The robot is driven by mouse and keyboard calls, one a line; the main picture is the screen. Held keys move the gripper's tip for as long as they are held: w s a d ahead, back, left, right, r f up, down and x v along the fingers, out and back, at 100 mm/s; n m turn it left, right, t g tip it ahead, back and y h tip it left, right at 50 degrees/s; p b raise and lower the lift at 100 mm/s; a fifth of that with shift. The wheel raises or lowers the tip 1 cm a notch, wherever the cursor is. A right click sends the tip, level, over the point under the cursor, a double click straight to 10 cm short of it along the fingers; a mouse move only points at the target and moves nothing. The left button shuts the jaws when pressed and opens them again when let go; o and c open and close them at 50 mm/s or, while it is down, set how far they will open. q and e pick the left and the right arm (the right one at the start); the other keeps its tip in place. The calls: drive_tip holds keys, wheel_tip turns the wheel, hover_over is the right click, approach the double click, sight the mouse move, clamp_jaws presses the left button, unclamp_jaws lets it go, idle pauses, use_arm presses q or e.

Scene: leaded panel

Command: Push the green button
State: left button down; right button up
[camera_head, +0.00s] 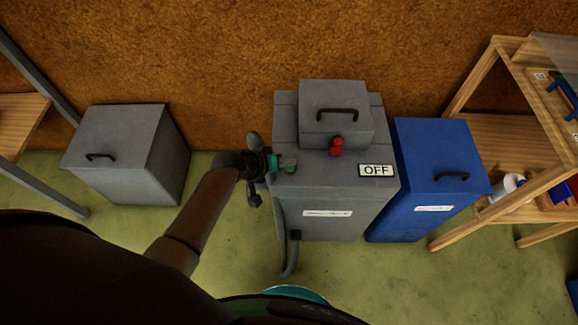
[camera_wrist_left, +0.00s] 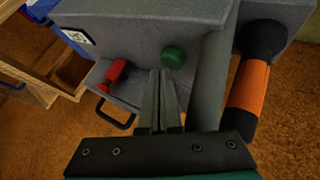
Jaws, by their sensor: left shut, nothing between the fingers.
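The green button (camera_head: 290,168) sits on the top of a grey machine (camera_head: 335,178), near its left edge. In the left wrist view the green button (camera_wrist_left: 173,57) is a round knob just beyond and slightly right of the fingertips. My left gripper (camera_head: 281,161) reaches in from the left at the machine's top edge, close beside the button. In the left wrist view its two fingers (camera_wrist_left: 160,74) are together with nothing between them. I cannot tell whether the fingertips touch the button. My right gripper is in neither view.
A red knob (camera_head: 336,146) and an OFF sign (camera_head: 376,170) are on the machine. An orange and black handle (camera_wrist_left: 249,85) and hose are at its side. A blue bin (camera_head: 425,195) stands right, a grey bin (camera_head: 120,150) left, a wooden shelf (camera_head: 500,130) far right.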

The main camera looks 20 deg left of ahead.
sight(287, 170)
use_arm(q)
drive_tip(key=shift+a+f+b, duration=0.1)
drive_tip(key=shift+f+b, duration=0.45)
drive_tip(key=shift+f, duration=0.2)
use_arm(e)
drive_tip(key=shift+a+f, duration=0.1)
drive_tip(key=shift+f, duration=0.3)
use_arm(q)
drive_tip(key=shift+s, duration=0.1)
drive_tip(key=shift+r+p, duration=0.65)
drive_tip(key=shift+p, duration=0.05)
drive_tip(key=shift+r+p, duration=0.5)
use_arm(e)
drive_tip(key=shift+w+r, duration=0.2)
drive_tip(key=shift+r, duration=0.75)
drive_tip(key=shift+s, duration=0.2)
use_arm(q)
wheel_tip(287, 170, up, 5)
drive_tip(key=p, duration=0.5)
drive_tip(key=shift+r+p, duration=0.2)
drive_tip(key=shift+p, duration=0.1)
drive_tip(key=shift+r+p, duration=0.3)
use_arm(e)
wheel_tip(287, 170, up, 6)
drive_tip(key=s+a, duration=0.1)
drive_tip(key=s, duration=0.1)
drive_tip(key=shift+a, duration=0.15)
